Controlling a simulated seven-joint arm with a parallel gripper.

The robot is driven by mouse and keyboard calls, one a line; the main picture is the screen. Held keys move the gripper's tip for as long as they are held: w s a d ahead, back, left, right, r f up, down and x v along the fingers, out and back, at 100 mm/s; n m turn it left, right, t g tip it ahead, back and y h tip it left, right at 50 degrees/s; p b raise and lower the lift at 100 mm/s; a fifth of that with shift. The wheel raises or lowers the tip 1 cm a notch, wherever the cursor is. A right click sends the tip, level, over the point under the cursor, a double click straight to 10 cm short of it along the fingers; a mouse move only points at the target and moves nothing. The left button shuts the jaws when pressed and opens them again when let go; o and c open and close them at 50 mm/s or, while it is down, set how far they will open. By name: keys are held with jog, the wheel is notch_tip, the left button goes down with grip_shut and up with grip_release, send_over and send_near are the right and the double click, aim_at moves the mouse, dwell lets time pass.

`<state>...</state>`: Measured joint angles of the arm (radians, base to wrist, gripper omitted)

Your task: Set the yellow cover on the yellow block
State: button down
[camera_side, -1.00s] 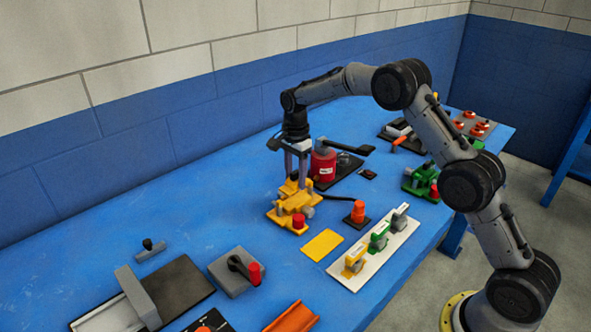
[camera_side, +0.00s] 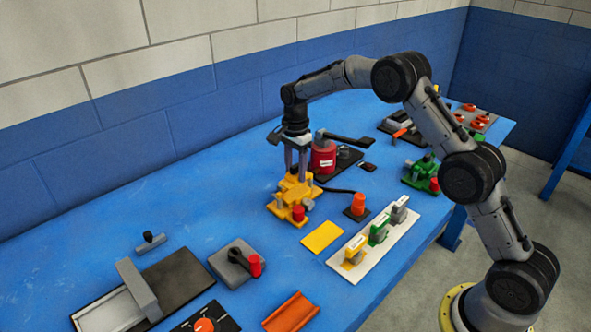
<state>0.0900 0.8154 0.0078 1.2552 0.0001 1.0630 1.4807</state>
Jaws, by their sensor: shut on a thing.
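The cover looks to be on or just above the block. They share a colour and overlap, so I cannot tell whether they touch. The fingers hide part of the cover's top.
A red canister (camera_side: 323,159) stands close behind my gripper. A flat yellow plate (camera_side: 322,237) lies in front of the block. A white strip with several small switches (camera_side: 379,236) and an orange knob (camera_side: 358,205) are to the right.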

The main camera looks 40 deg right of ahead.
aim_at(296, 173)
jog(key=shift+f, duration=0.1)
jog(key=shift+f, duration=0.35)
jog(key=shift+f, duration=0.65)
dwell(0.3)
jog(key=shift+f, duration=0.35)
jog(key=shift+f, duration=0.55)
dwell(1.0)
grip_release()
dwell(0.5)
